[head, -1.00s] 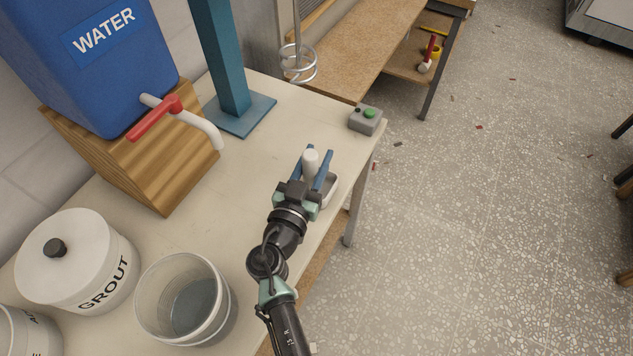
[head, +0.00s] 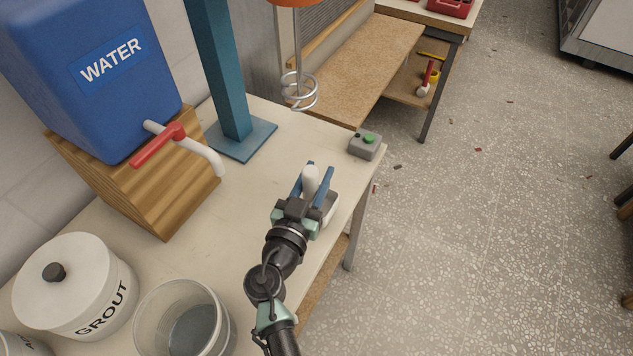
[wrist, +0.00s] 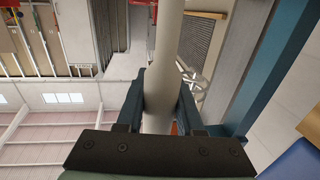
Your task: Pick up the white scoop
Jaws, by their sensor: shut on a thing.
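The white scoop (head: 326,207) is at the right edge of the pale worktop, partly hidden behind my gripper. Its white handle (head: 310,180) stands up between the blue fingers. My gripper (head: 313,183) is shut on this handle. In the wrist view the pale handle (wrist: 164,60) runs upward between the two blue fingers, which touch it on both sides. I cannot tell whether the scoop still touches the worktop.
A grey box with a green button (head: 365,143) sits beyond the gripper. A whisk (head: 299,90) hangs by the blue column (head: 222,80). The water tank (head: 95,65) with red tap, grout pot (head: 75,285) and clear bucket (head: 182,318) stand left.

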